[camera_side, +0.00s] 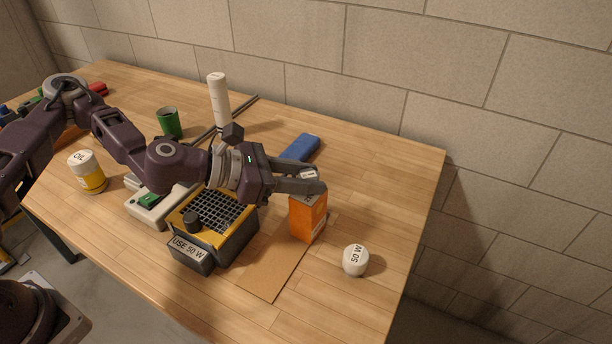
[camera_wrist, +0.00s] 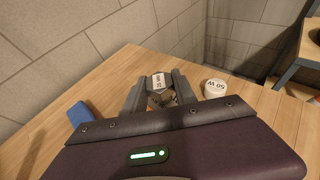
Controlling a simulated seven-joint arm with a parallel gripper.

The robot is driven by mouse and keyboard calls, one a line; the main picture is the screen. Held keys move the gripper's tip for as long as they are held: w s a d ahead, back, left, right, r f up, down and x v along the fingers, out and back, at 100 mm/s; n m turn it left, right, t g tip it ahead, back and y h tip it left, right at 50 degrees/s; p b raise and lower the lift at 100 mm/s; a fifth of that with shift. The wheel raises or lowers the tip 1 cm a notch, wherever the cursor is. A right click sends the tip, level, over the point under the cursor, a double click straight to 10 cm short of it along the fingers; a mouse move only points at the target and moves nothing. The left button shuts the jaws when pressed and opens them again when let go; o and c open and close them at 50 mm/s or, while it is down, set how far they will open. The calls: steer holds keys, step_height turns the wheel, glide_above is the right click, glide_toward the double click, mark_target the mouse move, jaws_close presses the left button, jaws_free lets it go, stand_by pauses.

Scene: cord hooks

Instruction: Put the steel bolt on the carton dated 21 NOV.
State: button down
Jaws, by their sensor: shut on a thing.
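My gripper (camera_side: 315,182) is shut on the steel bolt, a grey piece with a white-topped head (camera_side: 309,174) bearing dark marks I cannot read surely. In the wrist view the bolt (camera_wrist: 159,97) is between the two fingers, its marked head uppermost. An orange carton (camera_side: 307,219) stands upright on the table directly below the fingers. Its top is partly hidden by my gripper, and I cannot read a date on it. Whether the bolt touches the carton's top I cannot tell.
A white "50 W" piece (camera_side: 355,260) stands right of the carton, and a flat brown sheet (camera_side: 268,275) lies in front. A yellow mesh-topped unit (camera_side: 232,240) marked "USE 50 W" is left. A blue object (camera_side: 300,147) lies behind. The table's right end is mostly clear.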

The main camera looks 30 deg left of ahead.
mark_target(301, 176)
steer(key=shift+f, duration=0.1)
steer(key=c, duration=1)
jaws_free()
steer(key=v, duration=0.6)
steer(key=shift+s+a+r, duration=0.2)
steer(key=shift+a+r, duration=0.05)
steer(key=shift+r, duration=0.05)
steer(key=shift+s+a+r, duration=0.1)
steer(key=shift+s+a, duration=0.15)
steer(key=shift+s, duration=0.05)
